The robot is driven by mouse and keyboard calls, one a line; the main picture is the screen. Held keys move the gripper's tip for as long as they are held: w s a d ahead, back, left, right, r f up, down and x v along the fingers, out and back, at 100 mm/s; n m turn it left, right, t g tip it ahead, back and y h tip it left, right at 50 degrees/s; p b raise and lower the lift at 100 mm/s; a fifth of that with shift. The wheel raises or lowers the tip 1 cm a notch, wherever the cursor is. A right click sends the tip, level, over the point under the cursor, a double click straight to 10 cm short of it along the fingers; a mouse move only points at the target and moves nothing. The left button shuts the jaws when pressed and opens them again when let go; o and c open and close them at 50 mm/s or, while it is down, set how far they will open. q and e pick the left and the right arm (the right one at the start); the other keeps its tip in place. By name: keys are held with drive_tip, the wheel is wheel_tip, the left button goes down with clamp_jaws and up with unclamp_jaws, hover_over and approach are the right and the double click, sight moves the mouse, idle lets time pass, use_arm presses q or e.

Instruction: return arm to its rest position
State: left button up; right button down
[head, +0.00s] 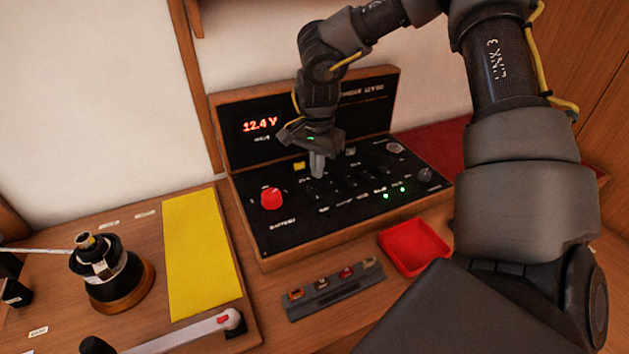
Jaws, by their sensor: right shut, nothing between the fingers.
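My right arm (525,140) comes in from the right edge and reaches over to the control panel. My right gripper (317,172) points down, shut and empty, with its fingertips close over the row of black switches. I cannot tell if the tips touch a switch. The black panel (300,228) has a wooden frame, a red knob (271,198), a yellow label, two lit green lights (394,193) and a display (260,124) reading 12.4 V. The arm hides part of the panel's upright back. My left gripper is out of view.
A winch (105,270) with a line on it stands at the left. Beside it lie a yellow sheet (195,250) and a winch handle (185,331). A fuse strip (335,290) and a red tray (414,246) sit before the panel. A white wall stands behind.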

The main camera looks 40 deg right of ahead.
drive_tip(key=shift+r, duration=0.3)
idle(0.4)
